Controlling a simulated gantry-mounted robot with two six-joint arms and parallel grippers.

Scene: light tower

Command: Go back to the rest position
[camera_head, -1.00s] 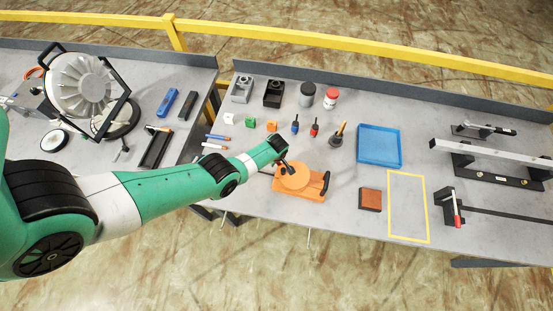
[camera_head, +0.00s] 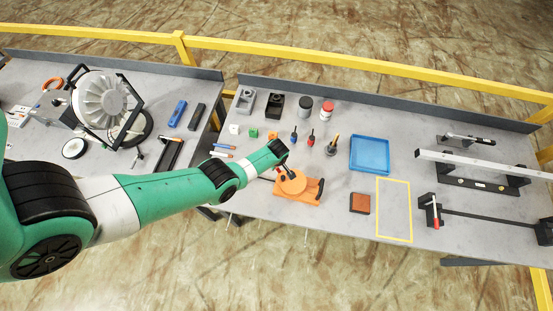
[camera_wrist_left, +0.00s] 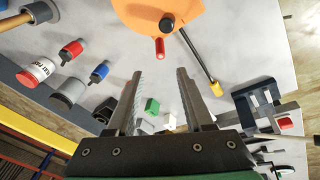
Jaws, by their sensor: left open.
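My left arm reaches in from the left in the head view, and its gripper (camera_head: 283,165) is over the near side of the right-hand table, beside and partly in front of the orange device (camera_head: 291,183). In the left wrist view, the left gripper (camera_wrist_left: 159,75) has its two dark fingers spread apart with nothing held between them. The orange device (camera_wrist_left: 165,14) shows beyond the fingertips at the top, with a red-tipped part and a black knob. My right gripper is not in view.
The table holds a blue tray (camera_head: 369,139), a brown block (camera_head: 360,203), a red-and-white jar (camera_head: 327,109) and small coloured parts. A lamp (camera_head: 101,98) stands on the left table. A yellow rail (camera_head: 330,57) runs behind. The front floor is clear.

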